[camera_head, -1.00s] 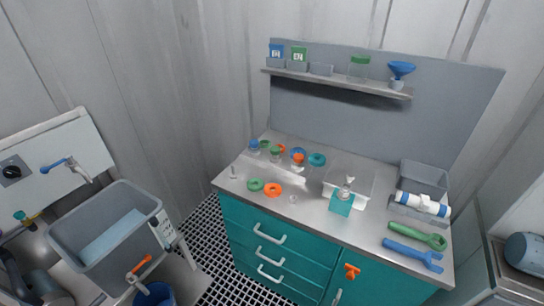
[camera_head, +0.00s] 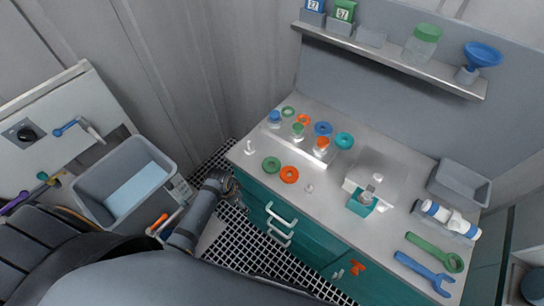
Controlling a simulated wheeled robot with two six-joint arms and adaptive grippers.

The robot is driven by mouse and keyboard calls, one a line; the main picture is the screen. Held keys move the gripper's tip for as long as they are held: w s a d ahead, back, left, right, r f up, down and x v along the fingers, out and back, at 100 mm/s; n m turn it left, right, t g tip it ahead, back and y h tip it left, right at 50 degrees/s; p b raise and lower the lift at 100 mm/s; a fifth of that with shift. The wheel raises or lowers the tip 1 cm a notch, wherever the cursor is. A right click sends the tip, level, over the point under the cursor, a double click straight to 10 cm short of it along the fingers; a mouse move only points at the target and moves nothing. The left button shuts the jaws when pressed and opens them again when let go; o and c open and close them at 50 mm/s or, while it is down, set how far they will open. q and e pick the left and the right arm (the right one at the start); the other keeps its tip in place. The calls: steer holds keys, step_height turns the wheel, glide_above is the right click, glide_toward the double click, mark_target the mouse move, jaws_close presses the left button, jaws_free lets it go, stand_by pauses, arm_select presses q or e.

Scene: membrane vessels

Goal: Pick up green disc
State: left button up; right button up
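A green disc with a hole (camera_head: 264,165) lies flat on the near left part of the counter top (camera_head: 322,192), just left of an orange disc (camera_head: 282,176). A second green disc (camera_head: 283,112) is at the back left, near the capped bottles. My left gripper (camera_head: 231,188) is low beside the counter's left front edge, left of and below the near green disc and apart from it. Its fingers are dark and small, so I cannot tell whether they are open. My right gripper is not in view.
Bottles with blue (camera_head: 274,116), green (camera_head: 298,128) and orange (camera_head: 322,143) caps stand behind the near discs. A small white upright piece (camera_head: 249,148) stands at the left edge.

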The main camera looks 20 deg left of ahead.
arm_select(q)
steer(key=w+d+r+m+p, duration=0.1)
steer(key=w+r+m, duration=0.1)
steer(key=r, duration=0.4)
steer(key=w+d+r+m+h+p, duration=0.1)
steer(key=w+r+m, duration=0.2)
steer(key=r, duration=0.4)
steer(key=w+d+r+m+g+h, duration=0.1)
steer(key=w+r+m, duration=0.1)
steer(key=r, duration=0.4)
steer(key=shift+w+d+r+m+p, duration=0.2)
steer(key=shift+d+m+p, duration=0.15)
steer(key=shift+m, duration=0.25)
steer(key=w+r+m+g+h, duration=0.1)
steer(key=w+r+m+h, duration=0.1)
steer(key=w+r+m, duration=0.3)
steer(key=p, duration=0.2)
glide_toward(271, 166)
steer(key=shift+s+d, duration=0.4)
steer(key=shift+d+f, duration=0.15)
steer(key=shift+f, duration=0.25)
steer(key=shift+d+f, duration=0.1)
steer(key=shift+f, duration=0.1)
steer(key=x, duration=0.1)
steer(key=p+x, duration=0.1)
steer(key=x, duration=0.2)
steer(key=shift+w+p, duration=0.3)
steer(key=shift+w, duration=0.05)
steer(key=shift+f, duration=0.5)
